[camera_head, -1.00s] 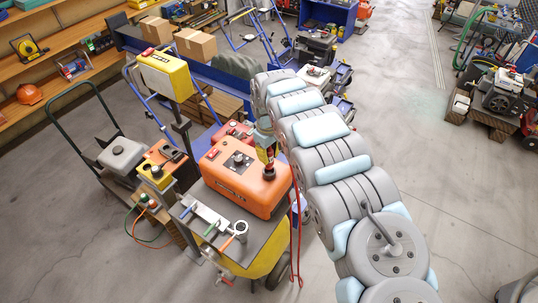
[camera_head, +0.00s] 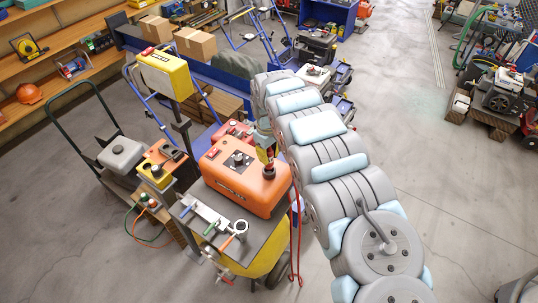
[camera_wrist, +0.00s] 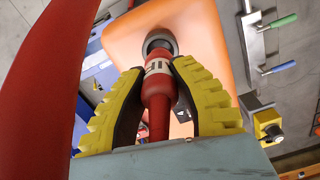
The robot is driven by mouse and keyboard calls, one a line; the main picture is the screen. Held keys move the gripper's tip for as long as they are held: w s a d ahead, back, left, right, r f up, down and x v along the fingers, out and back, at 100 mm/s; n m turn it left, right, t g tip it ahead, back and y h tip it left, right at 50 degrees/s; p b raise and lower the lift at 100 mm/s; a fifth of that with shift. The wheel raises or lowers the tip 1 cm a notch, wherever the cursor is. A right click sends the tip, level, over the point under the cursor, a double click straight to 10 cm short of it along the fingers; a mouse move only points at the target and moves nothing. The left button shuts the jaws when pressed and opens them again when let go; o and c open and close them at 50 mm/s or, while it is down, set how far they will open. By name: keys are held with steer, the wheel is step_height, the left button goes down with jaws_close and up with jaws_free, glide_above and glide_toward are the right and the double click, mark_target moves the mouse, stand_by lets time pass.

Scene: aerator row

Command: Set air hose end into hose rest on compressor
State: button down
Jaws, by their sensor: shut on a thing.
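The orange compressor (camera_head: 240,178) stands on a grey-topped cart in the head view. Its orange body also fills the upper middle of the wrist view (camera_wrist: 205,25). My gripper (camera_wrist: 160,82), with yellow ribbed fingers and dark pads, is shut on the red air hose end (camera_wrist: 158,92), which has a white lettered band. The tip of the hose end is at the dark round hose rest (camera_wrist: 160,42) on the compressor's top, and the hose end looks in line with it. I cannot tell how deep the tip sits. The rest also shows in the head view (camera_head: 268,173).
The red hose (camera_head: 298,235) hangs down beside the cart and crosses the left of the wrist view (camera_wrist: 45,75). A rack of coloured-handled tools (camera_head: 215,222) lies on the cart's near end. A yellow box on a post (camera_head: 164,75) stands behind left.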

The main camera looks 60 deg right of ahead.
steer(key=shift+f+b, duration=0.7)
steer(key=shift+f, duration=1.15)
steer(key=c, duration=0.9)
jaws_free()
steer(key=shift+r, duration=0.15)
step_height(320, 180, up, 9)
steer(key=shift+w+f, duration=0.1)
steer(key=shift+w, duration=0.05)
steer(key=shift+d+r, duration=0.25)
steer(key=shift+r, duration=0.25)
steer(key=shift+a+r, duration=0.2)
steer(key=shift+r, duration=0.75)
steer(key=shift+w, duration=0.1)
